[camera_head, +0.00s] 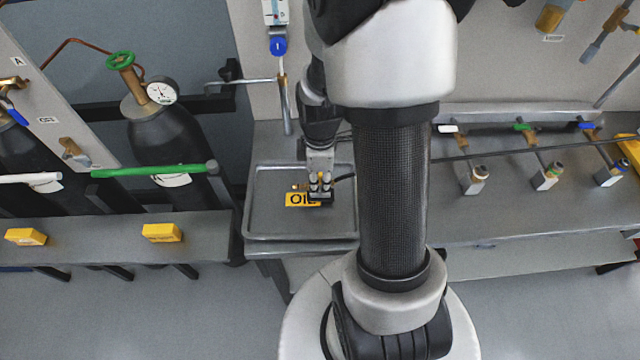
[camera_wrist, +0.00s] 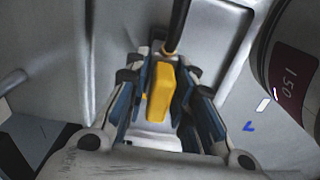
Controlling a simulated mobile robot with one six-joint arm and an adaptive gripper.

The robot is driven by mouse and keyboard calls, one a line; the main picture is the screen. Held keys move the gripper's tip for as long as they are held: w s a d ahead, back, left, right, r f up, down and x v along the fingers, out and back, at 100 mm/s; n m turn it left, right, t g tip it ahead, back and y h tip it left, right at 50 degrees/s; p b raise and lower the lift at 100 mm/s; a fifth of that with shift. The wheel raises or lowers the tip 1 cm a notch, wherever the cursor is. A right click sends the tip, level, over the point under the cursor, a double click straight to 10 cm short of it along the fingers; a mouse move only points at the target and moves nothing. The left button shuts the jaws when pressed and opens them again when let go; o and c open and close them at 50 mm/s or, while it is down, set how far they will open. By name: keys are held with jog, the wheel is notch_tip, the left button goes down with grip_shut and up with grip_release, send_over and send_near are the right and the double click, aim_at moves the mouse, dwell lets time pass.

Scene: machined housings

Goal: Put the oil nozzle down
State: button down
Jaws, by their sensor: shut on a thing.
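The oil nozzle (camera_wrist: 161,92) shows in the wrist view as a yellow block with a dark hose or stem running up from it. My gripper (camera_wrist: 160,85) is shut on it, with blue-lined fingers on either side. In the head view my gripper (camera_head: 320,183) is over the grey tray (camera_head: 268,222), near a yellow label reading "OI" (camera_head: 297,199), its last part covered. Whether the nozzle touches the tray is not clear. My arm hides the tray's right side.
Dark gas cylinders (camera_head: 170,135) with a green valve and a gauge stand at the left. Yellow blocks (camera_head: 162,233) lie on the left bench. Several small fittings (camera_head: 473,180) stand on the right bench. The tray's left part is bare.

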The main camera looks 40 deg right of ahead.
jog(key=shift+f, duration=0.65)
jog(key=shift+f, duration=0.15)
jog(key=c, duration=1.4)
grip_release()
jog(key=shift+o, duration=0.2)
